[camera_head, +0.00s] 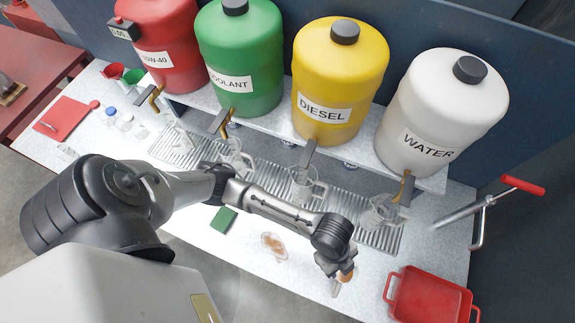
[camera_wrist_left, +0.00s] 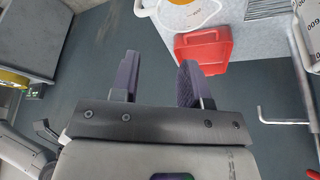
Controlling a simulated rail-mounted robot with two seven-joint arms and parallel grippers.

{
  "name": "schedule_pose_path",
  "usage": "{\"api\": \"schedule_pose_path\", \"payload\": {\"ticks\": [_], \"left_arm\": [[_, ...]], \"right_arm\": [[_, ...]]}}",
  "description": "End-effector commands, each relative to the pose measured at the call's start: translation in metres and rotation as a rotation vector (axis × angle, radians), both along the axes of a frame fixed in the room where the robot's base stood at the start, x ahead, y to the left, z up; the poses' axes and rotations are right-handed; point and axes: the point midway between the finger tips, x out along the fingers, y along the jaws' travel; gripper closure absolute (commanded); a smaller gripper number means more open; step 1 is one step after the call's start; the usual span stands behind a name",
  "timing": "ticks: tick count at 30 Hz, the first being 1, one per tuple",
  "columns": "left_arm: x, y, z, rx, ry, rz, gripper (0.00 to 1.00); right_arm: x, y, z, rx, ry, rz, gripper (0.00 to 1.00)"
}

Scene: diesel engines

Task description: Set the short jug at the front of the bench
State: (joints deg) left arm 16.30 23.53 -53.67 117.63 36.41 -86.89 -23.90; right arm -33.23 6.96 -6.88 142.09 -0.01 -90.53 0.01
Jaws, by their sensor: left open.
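Several clear jugs stand along the metal drip grille under the tank taps. A squat-looking one (camera_head: 380,213) is under the white tank's tap, and others stand under the diesel tap (camera_head: 305,185), the green tank's tap (camera_head: 232,155) and the red tank's tap (camera_head: 175,138). I cannot tell for sure which is the short jug. My left gripper (camera_head: 343,277) is over the bench front, left of the red bin and apart from these jugs. In the left wrist view its jaws (camera_wrist_left: 155,75) are open and empty. A pale rounded outline (camera_wrist_left: 185,22) lies beyond them, cut off by the frame.
The red bin (camera_head: 430,298) stands at the front right; it also shows in the wrist view (camera_wrist_left: 203,50). A red-handled crank (camera_head: 485,205) sticks out at the right. A brown stain (camera_head: 274,246) and a green pad (camera_head: 223,219) lie on the front strip. Four-colour tanks line the back shelf.

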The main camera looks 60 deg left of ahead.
Motion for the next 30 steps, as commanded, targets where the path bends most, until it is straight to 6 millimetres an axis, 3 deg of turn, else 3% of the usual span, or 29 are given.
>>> {"api": "schedule_pose_path", "payload": {"ticks": [2, 5, 8, 12, 18, 24, 30], "left_arm": [[-0.011, -0.002, 0.006, -0.057, 0.008, 0.125, 0.58], [-0.018, 0.012, 0.013, -0.106, 0.012, 0.335, 0.58], [-0.027, 0.039, 0.016, -0.122, 0.021, 0.563, 0.58], [-0.046, 0.089, 0.013, -0.094, 0.032, 0.867, 0.58], [-0.082, 0.153, 0.009, -0.004, 0.034, 1.182, 0.58], [-0.103, 0.184, 0.01, 0.056, 0.024, 1.318, 0.58], [-0.105, 0.188, 0.01, 0.065, 0.022, 1.337, 0.58]], "right_arm": [[0.0, 0.001, 0.0, 0.003, -0.001, -0.001, 0.57], [0.0, 0.001, 0.0, 0.005, 0.0, -0.003, 0.57], [0.0, 0.002, 0.0, 0.007, -0.001, -0.004, 0.57], [0.0, 0.002, 0.0, 0.007, -0.001, -0.004, 0.57], [0.0, 0.002, 0.0, 0.005, 0.0, -0.004, 0.57], [0.0, 0.0, 0.0, 0.0, 0.0, 0.001, 0.57], [0.0, -0.001, 0.0, -0.005, 0.0, 0.004, 0.57]]}}
